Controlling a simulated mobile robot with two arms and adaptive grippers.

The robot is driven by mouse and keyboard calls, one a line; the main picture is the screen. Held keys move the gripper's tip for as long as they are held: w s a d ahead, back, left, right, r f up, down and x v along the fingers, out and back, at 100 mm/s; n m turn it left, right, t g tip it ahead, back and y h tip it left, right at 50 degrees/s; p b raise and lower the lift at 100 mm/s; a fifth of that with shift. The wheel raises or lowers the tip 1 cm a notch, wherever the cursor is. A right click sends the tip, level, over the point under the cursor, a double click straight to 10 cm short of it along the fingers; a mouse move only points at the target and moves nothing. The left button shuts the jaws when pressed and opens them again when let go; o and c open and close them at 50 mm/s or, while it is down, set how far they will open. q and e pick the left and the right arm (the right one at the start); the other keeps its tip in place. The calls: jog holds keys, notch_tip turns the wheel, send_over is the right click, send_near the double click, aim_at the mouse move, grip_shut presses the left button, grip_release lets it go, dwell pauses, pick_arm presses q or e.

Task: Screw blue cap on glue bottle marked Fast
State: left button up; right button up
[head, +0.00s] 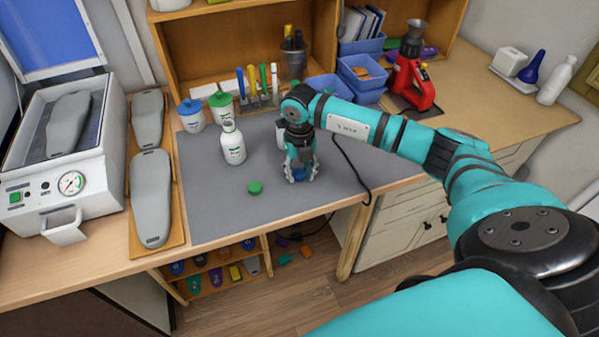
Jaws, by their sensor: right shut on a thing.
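My right gripper (301,176) reaches down over the right part of the grey mat (215,206). It is shut on the blue cap (300,173), which shows as a small blue patch between the fingers, low at the mat. A white bottle (281,136) stands just behind this gripper and is mostly hidden by it; its marking cannot be read. Another white bottle (232,144), with a green mark and no cap, stands upright to the left. A green cap (254,187) lies on the mat in front of it. My left gripper is not in view.
Blue-lidded (191,115) and green-lidded (221,105) containers stand at the mat's back left. Behind are a tool holder (294,62) and blue bins (359,74). A black cable (352,168) runs right of the gripper. The mat's front left is clear.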

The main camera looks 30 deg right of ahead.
aim_at(299, 176)
jog(key=shift+r+b, duration=0.35)
jog(key=shift+r, duration=0.3)
jog(key=shift+s+a+r+b, duration=0.1)
jog(key=shift+r+b, duration=0.2)
jog(key=shift+r, duration=0.15)
jog(key=shift+s+a+r+b, duration=0.1)
jog(key=shift+r+b, duration=0.2)
jog(key=shift+r, duration=0.15)
jog(key=s+a+r+b, duration=0.1)
jog(key=s+a+b, duration=0.2)
jog(key=s+a, duration=0.6)
jog(key=s, duration=0.3)
jog(key=shift+a+r+b, duration=0.35)
jog(key=shift+b, duration=0.05)
